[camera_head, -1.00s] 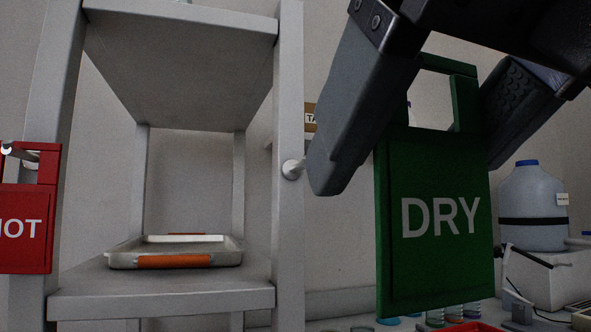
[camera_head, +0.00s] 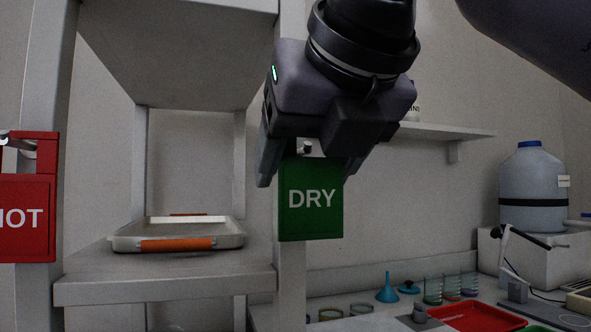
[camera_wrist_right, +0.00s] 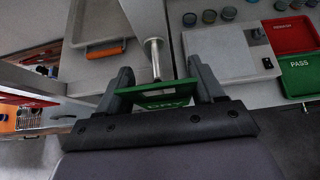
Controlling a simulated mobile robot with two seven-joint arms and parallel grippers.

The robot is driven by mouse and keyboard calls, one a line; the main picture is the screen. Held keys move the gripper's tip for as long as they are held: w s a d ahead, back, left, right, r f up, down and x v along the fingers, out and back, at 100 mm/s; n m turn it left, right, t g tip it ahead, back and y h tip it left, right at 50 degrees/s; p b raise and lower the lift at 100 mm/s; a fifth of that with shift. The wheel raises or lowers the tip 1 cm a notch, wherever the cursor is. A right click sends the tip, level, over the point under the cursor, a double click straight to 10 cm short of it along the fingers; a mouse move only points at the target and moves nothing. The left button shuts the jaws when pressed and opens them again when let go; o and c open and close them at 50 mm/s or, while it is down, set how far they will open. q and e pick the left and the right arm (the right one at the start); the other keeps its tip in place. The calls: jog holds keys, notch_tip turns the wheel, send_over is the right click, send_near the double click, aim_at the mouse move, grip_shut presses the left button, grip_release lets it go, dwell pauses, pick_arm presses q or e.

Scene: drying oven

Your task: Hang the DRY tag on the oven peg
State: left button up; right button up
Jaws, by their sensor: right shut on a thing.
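The green DRY tag (camera_head: 311,200) hangs upright in front of the oven frame's right post (camera_head: 291,270). My right gripper (camera_head: 312,172) is shut on the tag's upper part, with a finger at each side; the tag also shows between the fingers in the wrist view (camera_wrist_right: 158,92). The pale end of the peg (camera_head: 306,149) shows at the tag's top opening. In the wrist view the metal peg (camera_wrist_right: 154,60) runs from the post to the tag, apparently into the opening; how deep I cannot tell. My left gripper is not in view.
A red tag (camera_head: 25,220), its lettering cut off, hangs at the left post. A tray with orange handles (camera_head: 178,243) sits on the oven shelf. A bench at right holds a red tray (camera_head: 470,318), glassware and a large bottle (camera_head: 533,185).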

aim_at(295, 179)
jog(key=w, duration=0.2)
jog(key=w+a+f, duration=0.1)
jog(key=shift+w, duration=0.2)
jog(key=shift+s+f, duration=0.1)
jog(key=shift+f, duration=0.1)
jog(key=shift+f, duration=0.15)
jog(key=o, duration=1)
